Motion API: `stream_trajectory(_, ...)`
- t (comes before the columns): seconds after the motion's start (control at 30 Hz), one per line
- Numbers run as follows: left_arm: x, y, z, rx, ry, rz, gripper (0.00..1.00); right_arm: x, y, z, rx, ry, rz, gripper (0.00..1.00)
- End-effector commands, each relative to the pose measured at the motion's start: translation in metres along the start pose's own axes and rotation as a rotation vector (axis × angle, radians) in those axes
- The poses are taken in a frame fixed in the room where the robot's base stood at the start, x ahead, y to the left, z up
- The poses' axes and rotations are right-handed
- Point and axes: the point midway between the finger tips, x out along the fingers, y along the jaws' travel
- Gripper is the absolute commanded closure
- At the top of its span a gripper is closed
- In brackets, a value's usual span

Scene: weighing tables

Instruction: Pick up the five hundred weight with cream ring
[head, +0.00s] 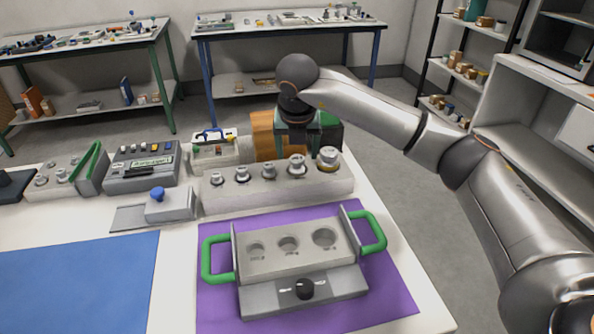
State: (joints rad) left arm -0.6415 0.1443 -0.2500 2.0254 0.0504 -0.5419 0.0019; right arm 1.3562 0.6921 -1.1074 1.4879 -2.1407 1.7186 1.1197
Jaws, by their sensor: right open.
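A row of metal knobbed weights stands in a long light-grey block (275,193). The largest weight (328,160), at the right end, shows a pale yellowish band low on its body, which looks like the cream ring. Its number is too small to read. Smaller weights, such as the one beside it (297,167), stand to its left. My right gripper (297,146) hangs downward above and around the back of the block, a little left of the largest weight. It is open, and its fingers are hard to make out against the dark background. My left gripper is not in view.
A grey carrier (285,262) with green handles and three round recesses stands on a purple mat (215,305) in front of the block. An orange-brown box (263,135) and a green box (328,135) stand behind. A blue mat (75,285) lies clear at left.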

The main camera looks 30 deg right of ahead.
Motion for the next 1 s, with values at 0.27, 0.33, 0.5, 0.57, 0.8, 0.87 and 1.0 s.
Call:
stream_trajectory(0.27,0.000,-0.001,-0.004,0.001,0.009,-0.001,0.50,0.022,0.000,0.000,0.001,0.001,0.000,0.23)
stream_trajectory(0.33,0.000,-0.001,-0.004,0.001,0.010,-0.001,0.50,0.022,0.000,0.000,0.001,0.001,0.001,0.23)
stream_trajectory(0.5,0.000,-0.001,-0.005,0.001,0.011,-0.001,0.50,0.022,0.000,0.000,0.001,0.001,0.001,0.32)
stream_trajectory(0.57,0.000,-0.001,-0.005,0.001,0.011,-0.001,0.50,0.022,0.000,0.000,0.001,0.001,0.001,0.39)
stream_trajectory(0.8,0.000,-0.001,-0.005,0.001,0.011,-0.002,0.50,0.021,0.000,0.000,0.001,0.001,0.001,0.66)
stream_trajectory(0.87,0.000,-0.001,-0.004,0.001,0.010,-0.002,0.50,0.021,0.000,0.000,0.001,0.001,0.001,0.73)
stream_trajectory(1.0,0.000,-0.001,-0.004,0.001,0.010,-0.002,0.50,0.021,0.000,0.000,0.001,0.001,0.000,0.89)
